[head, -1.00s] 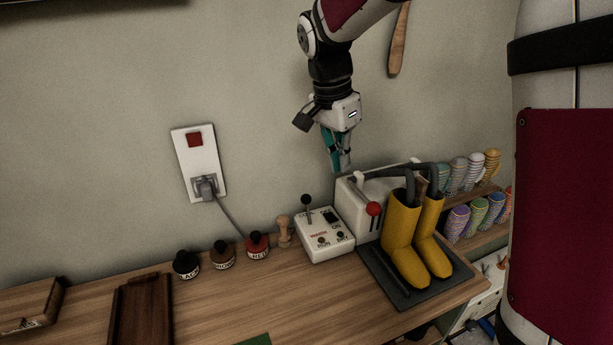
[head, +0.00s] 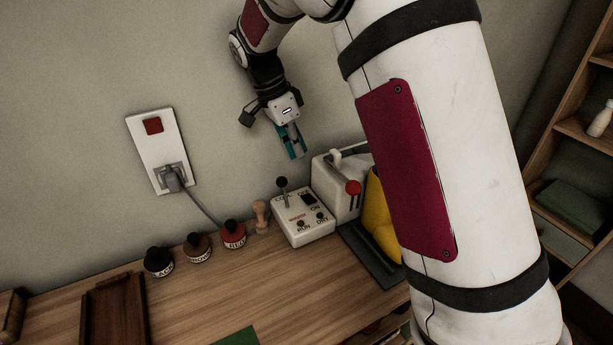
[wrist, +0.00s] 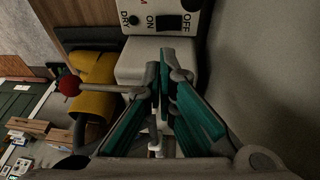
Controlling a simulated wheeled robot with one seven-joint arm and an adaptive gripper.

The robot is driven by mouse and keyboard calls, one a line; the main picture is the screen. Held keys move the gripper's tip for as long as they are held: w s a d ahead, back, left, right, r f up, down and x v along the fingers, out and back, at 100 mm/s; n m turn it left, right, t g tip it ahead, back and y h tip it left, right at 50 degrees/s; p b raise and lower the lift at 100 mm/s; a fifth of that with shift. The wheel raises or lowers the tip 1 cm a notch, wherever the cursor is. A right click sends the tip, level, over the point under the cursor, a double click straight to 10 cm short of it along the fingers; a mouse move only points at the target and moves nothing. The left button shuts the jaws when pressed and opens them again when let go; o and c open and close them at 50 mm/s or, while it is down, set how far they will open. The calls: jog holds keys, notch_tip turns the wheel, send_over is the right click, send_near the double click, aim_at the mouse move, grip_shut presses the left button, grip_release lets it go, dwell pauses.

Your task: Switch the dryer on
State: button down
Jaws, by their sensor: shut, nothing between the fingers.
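The dryer's white control box (head: 304,218) stands on the bench against the wall. It carries a black-knobbed lever (head: 282,184), a black rocker switch (head: 309,199) and small RUN and DRY knobs. In the wrist view the rocker (wrist: 172,22) sits between ON and OFF labels; its position is unclear. Behind it to the right is the white dryer body (head: 331,180) with a red-knobbed lever (head: 353,188). Yellow boots (head: 376,215) stand on its dark mat, partly hidden by my arm. My gripper (head: 297,157) is shut and empty, above the box and dryer body, touching neither.
A wall socket plate (head: 156,150) with a red switch (head: 153,125) holds a plugged grey cord. Several bottles, including a red one (head: 233,235), and a wooden stamp (head: 261,215) stand left of the box. A dark tray (head: 114,308) lies farther left. My arm blocks the right side.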

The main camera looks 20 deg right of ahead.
jog(key=p, duration=0.2)
send_near(314, 200)
jog(key=x, duration=0.5)
jog(key=shift+s+d, duration=0.25)
jog(key=shift+s, duration=0.15)
jog(key=shift+s+f, duration=0.1)
jog(key=shift+f, duration=0.45)
jog(key=shift+s+f, duration=0.35)
jog(key=shift+f, duration=0.2)
jog(key=shift+d, duration=0.1)
jog(key=shift+w+r, duration=0.1)
jog(key=shift+w, duration=0.05)
jog(key=shift+w+r+b, duration=0.25)
jog(key=shift+w+b, duration=0.05)
jog(key=shift+w, duration=0.35)
